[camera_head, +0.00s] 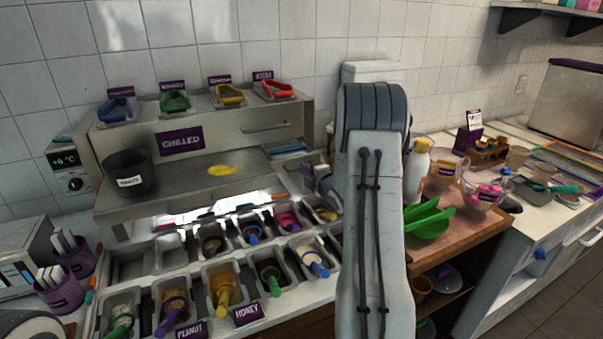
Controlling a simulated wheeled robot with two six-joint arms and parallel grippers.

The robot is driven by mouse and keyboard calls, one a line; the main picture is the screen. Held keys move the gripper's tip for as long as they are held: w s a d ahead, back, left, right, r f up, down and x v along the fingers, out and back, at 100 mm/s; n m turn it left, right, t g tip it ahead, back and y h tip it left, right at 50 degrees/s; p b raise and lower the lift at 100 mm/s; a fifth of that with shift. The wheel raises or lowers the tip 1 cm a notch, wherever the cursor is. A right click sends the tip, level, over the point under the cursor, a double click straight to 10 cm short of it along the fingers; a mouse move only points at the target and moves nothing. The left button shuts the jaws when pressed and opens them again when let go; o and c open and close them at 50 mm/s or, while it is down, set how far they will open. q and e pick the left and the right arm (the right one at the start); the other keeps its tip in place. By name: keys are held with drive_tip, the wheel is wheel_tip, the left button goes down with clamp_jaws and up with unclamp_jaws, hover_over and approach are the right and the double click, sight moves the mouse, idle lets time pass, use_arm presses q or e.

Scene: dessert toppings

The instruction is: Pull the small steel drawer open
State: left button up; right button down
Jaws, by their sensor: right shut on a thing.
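A steel unit with a purple CHILLED sign (181,142) stands against the tiled wall. A bar handle (265,127) shows on the right part of its front, and the steel front there looks flush. My right arm comes up through the middle of the view and hides much behind it. My right gripper (312,174) is at the unit's right end, below and right of that bar handle. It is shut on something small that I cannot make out. Whether this is part of the small steel drawer cannot be told. My left gripper is not in view.
A dark WASTE tub (129,172) stands on the steel shelf (170,187), beside a yellow spill. Below are several topping bins with coloured-handled tools. Right of my arm, a spray bottle (417,165) and green scoops (429,220) crowd a wooden board (468,232).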

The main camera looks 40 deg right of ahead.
drive_tip(key=shift+f+b+v, duration=0.25)
drive_tip(key=shift+b+v, duration=0.15)
drive_tip(key=shift+v, duration=0.75)
drive_tip(key=shift+f+b+v, duration=0.2)
drive_tip(key=shift+b+v, duration=0.15)
drive_tip(key=shift+v, duration=0.8)
drive_tip(key=shift+s, duration=0.1)
drive_tip(key=c, duration=0.9)
unclamp_jaws()
drive_tip(key=b+v, duration=0.2)
drive_tip(key=v, duration=0.8)
drive_tip(key=shift+s, duration=0.2)
